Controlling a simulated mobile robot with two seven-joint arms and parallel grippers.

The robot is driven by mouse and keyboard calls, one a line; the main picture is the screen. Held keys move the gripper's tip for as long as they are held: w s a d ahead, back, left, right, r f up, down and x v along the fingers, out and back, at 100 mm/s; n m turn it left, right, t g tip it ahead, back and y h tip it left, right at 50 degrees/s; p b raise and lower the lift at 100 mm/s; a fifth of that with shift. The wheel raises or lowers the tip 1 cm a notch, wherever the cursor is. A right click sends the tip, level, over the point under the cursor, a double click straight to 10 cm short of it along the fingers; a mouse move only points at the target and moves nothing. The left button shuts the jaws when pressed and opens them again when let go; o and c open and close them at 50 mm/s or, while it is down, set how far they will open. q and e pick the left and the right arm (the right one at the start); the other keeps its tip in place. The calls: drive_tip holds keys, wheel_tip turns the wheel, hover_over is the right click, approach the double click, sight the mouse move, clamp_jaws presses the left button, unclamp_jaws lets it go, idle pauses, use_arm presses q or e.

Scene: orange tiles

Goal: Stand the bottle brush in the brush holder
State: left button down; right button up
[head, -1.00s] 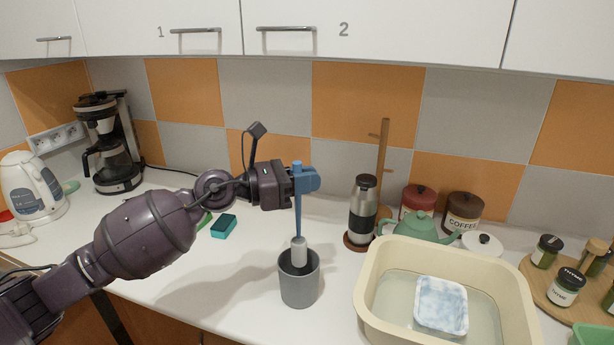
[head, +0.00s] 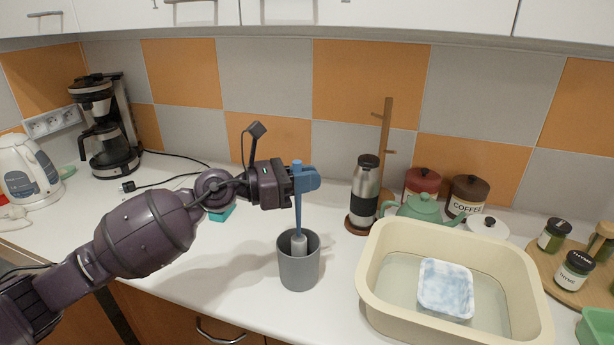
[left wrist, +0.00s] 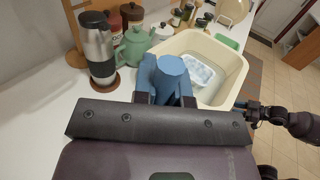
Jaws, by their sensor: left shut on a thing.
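The bottle brush has a blue handle (head: 298,213) and a pale grey head (head: 299,243). It hangs upright, with the lower part of its head inside the grey brush holder (head: 299,271), below the rim. Whether it touches the bottom is hidden. My left gripper (head: 303,180) is shut on the top of the handle, above the holder. In the left wrist view the blue handle top (left wrist: 172,72) shows between the fingers. My right gripper (left wrist: 248,108) shows small at the right of the left wrist view, and its jaws are unclear.
A cream basin (head: 376,290) with water and a pale blue block stands right of the holder. A steel flask (head: 365,190), green teapot (head: 420,208) and canisters stand behind. A teal sponge (head: 222,214) lies behind my left arm.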

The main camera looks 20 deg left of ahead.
use_arm(q)
drive_tip(key=c, duration=1.1)
unclamp_jaws()
drive_tip(key=b+v, duration=0.2)
drive_tip(key=v, duration=0.9)
drive_tip(key=shift+w, duration=0.1)
